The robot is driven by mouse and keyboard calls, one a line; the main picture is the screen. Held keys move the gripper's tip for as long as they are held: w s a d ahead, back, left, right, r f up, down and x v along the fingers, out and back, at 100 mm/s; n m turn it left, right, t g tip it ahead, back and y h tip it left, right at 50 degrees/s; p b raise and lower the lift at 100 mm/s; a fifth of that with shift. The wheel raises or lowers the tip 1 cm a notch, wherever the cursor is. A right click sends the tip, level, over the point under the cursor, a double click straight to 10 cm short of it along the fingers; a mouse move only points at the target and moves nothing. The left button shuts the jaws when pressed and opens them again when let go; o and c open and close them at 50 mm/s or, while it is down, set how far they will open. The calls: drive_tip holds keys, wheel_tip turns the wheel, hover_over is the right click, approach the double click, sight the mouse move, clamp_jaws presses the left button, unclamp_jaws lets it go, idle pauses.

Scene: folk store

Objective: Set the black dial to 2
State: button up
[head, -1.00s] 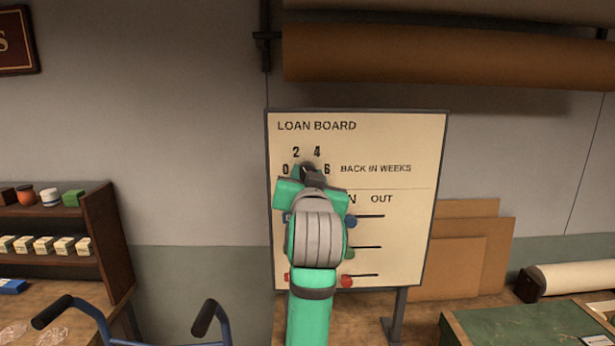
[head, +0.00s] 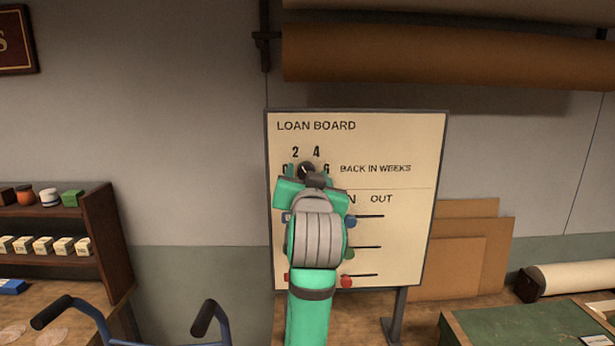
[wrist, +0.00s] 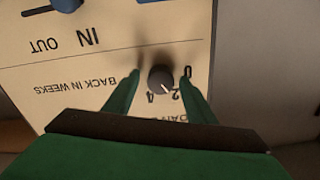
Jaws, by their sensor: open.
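The black dial (head: 306,169) is on the upper left of the loan board (head: 390,140), among the numbers 0, 2, 4 and 6. The wrist view shows the dial (wrist: 159,81) upside down. Its white pointer mark faces the 2 (wrist: 175,95). My gripper (wrist: 160,75) is open, with one green finger on each side of the dial and visible space between them and it. In the head view my gripper covers part of the 0 and the board below the dial.
Below the dial, slider knobs, blue (head: 350,222), green (head: 349,254) and red (head: 346,281), sit on the board close to my arm. A brown roll (head: 450,58) hangs above the board. A shelf (head: 110,240) stands at left.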

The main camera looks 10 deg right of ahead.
drive_tip(key=s+a, duration=0.2)
drive_tip(key=s, duration=0.8)
drive_tip(key=shift+s+f, duration=0.15)
drive_tip(key=shift+s, duration=0.1)
